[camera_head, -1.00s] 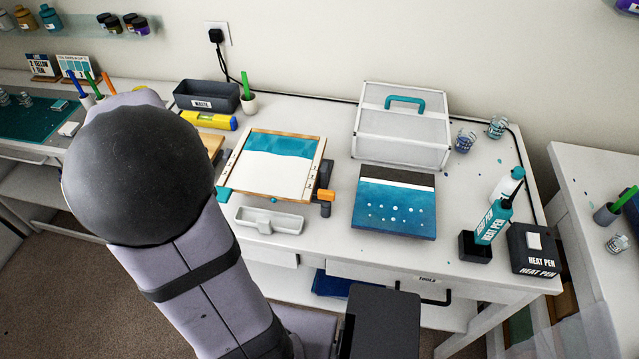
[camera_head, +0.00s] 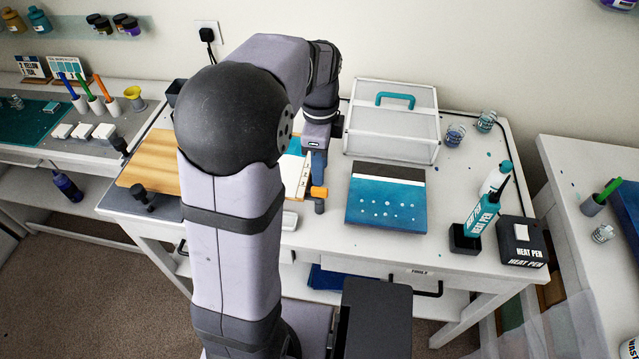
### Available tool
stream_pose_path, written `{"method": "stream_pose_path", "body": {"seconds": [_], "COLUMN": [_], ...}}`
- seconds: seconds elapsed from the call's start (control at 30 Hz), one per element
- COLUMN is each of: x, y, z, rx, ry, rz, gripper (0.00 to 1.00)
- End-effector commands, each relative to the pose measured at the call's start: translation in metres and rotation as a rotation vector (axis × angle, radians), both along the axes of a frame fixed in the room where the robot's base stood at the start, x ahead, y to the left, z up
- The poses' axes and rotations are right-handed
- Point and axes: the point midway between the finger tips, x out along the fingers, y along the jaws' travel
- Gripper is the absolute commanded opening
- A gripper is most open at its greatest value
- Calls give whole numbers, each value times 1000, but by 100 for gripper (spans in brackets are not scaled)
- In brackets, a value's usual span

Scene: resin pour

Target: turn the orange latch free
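The orange latch (camera_head: 319,191) is at the right edge of the framed pour panel, on a dark grey-blue clamp (camera_head: 318,206). It sticks out to the right. Only a strip of the panel's pale wooden frame (camera_head: 304,180) shows; my arm hides most of the panel. My gripper (camera_head: 317,148) hangs pointing down above and behind the latch, close to the clamp's upper end. Its fingertips are too small and dark to read, and I cannot tell whether it touches anything.
A blue painted panel (camera_head: 387,203) lies right of the latch, and a white case with a teal handle (camera_head: 393,132) stands behind it. A heat pen (camera_head: 483,213) stands in its holder farther right. A wooden board (camera_head: 152,163) lies left of my arm.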

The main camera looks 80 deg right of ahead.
Motion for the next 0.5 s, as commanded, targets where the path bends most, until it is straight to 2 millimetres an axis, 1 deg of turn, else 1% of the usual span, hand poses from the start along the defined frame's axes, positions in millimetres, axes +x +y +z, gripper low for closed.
{"method": "stream_pose_path", "body": {"seconds": [0.17,0.5], "x": [1,1], "y": [1,1], "z": [-13,-55], "rx": [4,4], "ry": [0,0], "rz": [3,5], "gripper": [31,31]}}
